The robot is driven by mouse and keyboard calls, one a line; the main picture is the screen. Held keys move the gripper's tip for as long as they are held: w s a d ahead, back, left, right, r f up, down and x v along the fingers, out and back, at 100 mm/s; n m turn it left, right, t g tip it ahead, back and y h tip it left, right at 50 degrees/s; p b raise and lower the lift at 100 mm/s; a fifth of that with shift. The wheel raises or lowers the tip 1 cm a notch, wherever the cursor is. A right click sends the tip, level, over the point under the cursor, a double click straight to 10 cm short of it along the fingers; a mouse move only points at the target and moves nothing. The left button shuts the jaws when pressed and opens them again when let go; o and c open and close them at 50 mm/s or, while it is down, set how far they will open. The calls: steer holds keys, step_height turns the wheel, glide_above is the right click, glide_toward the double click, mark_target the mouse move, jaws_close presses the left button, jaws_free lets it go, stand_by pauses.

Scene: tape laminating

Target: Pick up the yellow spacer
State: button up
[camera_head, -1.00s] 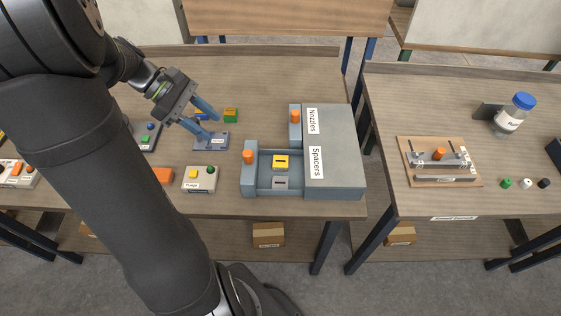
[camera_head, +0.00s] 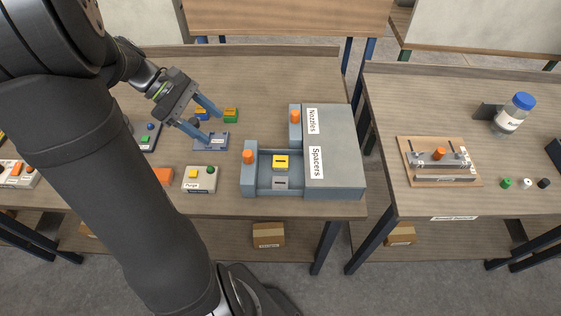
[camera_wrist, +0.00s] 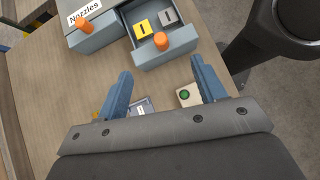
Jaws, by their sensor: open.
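The yellow spacer (camera_head: 281,162) lies in the pulled-out drawer (camera_head: 250,180) marked "Spacers", next to a grey spacer (camera_head: 281,183). In the wrist view the yellow spacer (camera_wrist: 142,28) shows in the drawer near the top, beyond the fingertips. My gripper (camera_head: 201,118) is open and empty, up and to the left of the drawer, over the area of a small blue-grey fixture (camera_head: 211,141). Its two blue fingers also show in the wrist view (camera_wrist: 160,72), spread wide with nothing between them.
A control box (camera_head: 201,180) with yellow and green buttons stands left of the drawer. A second table at right holds a wooden jig (camera_head: 438,160) and a bottle (camera_head: 514,115).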

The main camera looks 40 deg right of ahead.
steer(key=s+d+m+t+y, duration=0.4)
steer(key=s+d+m, duration=0.2)
steer(key=s+m, duration=0.2)
steer(key=m+t, duration=0.5)
steer(key=m, duration=0.3)
glide_toward(281, 161)
steer(key=f, duration=0.3)
steer(key=shift+d, duration=0.25)
steer(key=shift+w+f, duration=0.25)
steer(key=shift+f, duration=1)
steer(key=shift+w+f, duration=0.25)
steer(key=shift+f, duration=1.05)
steer(key=c, duration=1.1)
